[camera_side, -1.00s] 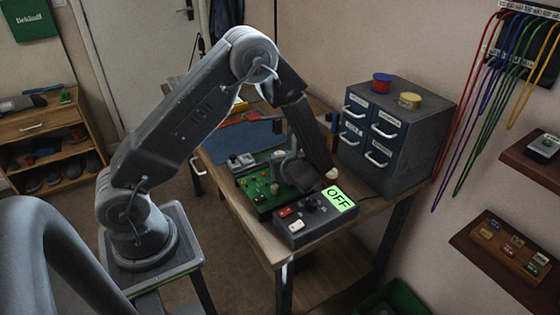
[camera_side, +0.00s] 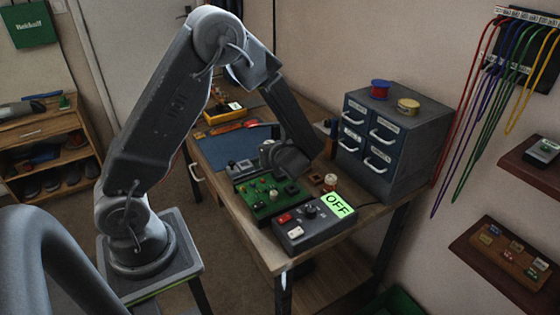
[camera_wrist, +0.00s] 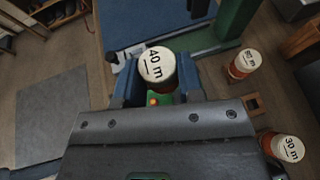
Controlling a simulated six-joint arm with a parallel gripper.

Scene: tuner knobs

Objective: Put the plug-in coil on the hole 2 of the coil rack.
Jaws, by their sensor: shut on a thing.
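My gripper (camera_wrist: 157,82) is shut on a plug-in coil (camera_wrist: 155,65) with a round white top marked "40 m", gripped between two blue fingers. In the side view my gripper (camera_side: 284,159) is above the back of the green board (camera_side: 262,208); the held coil cannot be made out there. A small brown square with a dark opening (camera_wrist: 253,104) lies right of my gripper in the wrist view, possibly part of the coil rack. The rack's hole numbers are not readable.
Two other white-topped coils stand to the right, one of them (camera_wrist: 246,62) farther off and one marked "30 m" (camera_wrist: 289,148). A grey box with an "OFF" display (camera_side: 338,205) is at the table's front. A blue drawer cabinet (camera_side: 385,140) stands at the back right.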

